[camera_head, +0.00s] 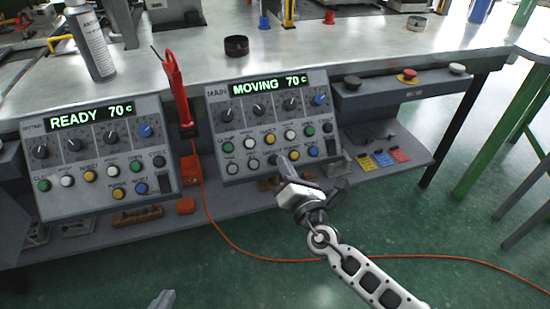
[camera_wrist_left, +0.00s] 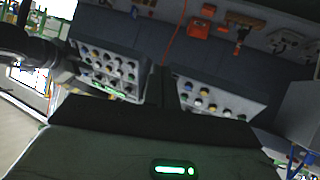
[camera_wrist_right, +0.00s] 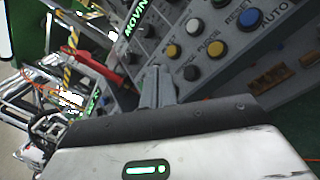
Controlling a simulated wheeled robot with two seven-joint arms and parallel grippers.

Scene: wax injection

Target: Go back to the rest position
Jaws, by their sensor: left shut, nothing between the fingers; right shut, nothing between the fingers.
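My right gripper (camera_head: 279,160) is in front of the lower part of the main panel (camera_head: 240,108), whose display reads MOVING 70 c. It is shut and empty, its tips close to the lower buttons. I cannot tell whether they touch. In the right wrist view its fingers (camera_wrist_right: 157,85) point at the panel's buttons. Only a small grey tip of my left gripper (camera_head: 163,299) shows at the bottom edge of the head view. In the left wrist view its fingers (camera_wrist_left: 158,85) are shut and empty, with both panels beyond, well apart.
The second panel (camera_head: 90,145) on the left reads READY 70 c. A red handheld tool (camera_head: 176,88) hangs between the panels. A spray can (camera_head: 91,42) stands on the metal table (camera_head: 185,50). An orange cable (camera_head: 230,240) runs over the green floor. The floor in front is open.

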